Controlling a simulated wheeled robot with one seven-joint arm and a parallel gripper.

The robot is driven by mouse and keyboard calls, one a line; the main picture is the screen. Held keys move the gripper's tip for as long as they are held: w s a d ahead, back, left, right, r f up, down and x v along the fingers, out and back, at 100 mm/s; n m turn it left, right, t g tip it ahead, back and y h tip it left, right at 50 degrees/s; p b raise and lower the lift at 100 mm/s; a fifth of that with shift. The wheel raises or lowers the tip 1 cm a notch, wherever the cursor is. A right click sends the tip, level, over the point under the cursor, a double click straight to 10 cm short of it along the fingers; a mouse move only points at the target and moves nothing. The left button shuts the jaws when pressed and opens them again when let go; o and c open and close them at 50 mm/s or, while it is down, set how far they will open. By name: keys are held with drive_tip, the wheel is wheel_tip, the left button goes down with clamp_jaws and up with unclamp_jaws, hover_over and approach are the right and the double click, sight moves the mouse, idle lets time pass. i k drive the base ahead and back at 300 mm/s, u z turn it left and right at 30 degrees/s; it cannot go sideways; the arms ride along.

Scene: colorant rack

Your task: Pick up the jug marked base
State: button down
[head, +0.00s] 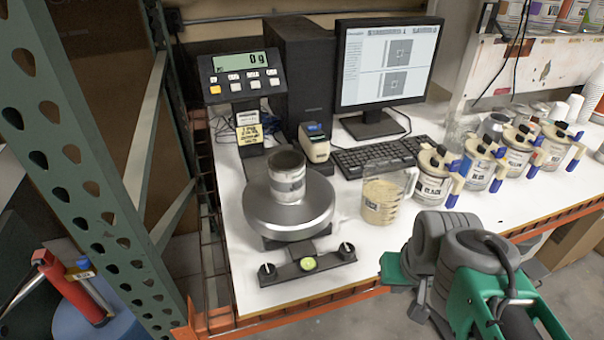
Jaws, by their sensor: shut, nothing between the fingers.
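A clear jug (388,195) holding a beige substance stands upright on the white bench, right of the scale. It has dark print on its side, too small to read, and a handle on its right. My gripper (418,308) shows only in part at the lower right, beyond the bench's front edge, beside my folded green and grey arm. It is shut and empty, apart from the jug and lower in the picture.
A scale (290,210) bears an open metal can (287,176); its display (240,62) reads 0 g. Several labelled colorant cans (436,172) with blue and cream clamps stand right of the jug. A keyboard (380,155) and monitor (388,65) are behind. A green rack post (75,150) stands left.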

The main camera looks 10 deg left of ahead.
sight(386, 180)
drive_tip(key=z, duration=0.55)
drive_tip(key=k, duration=0.6)
drive_tip(key=z, duration=1.25)
drive_tip(key=i, duration=0.85)
drive_tip(key=z, duration=0.7)
drive_tip(key=i, duration=1.2)
drive_tip(key=u, duration=0.6)
drive_tip(key=i, duration=1.05)
drive_tip(key=u, duration=1.15)
drive_tip(key=i, duration=0.25)
drive_tip(key=u, duration=2.55)
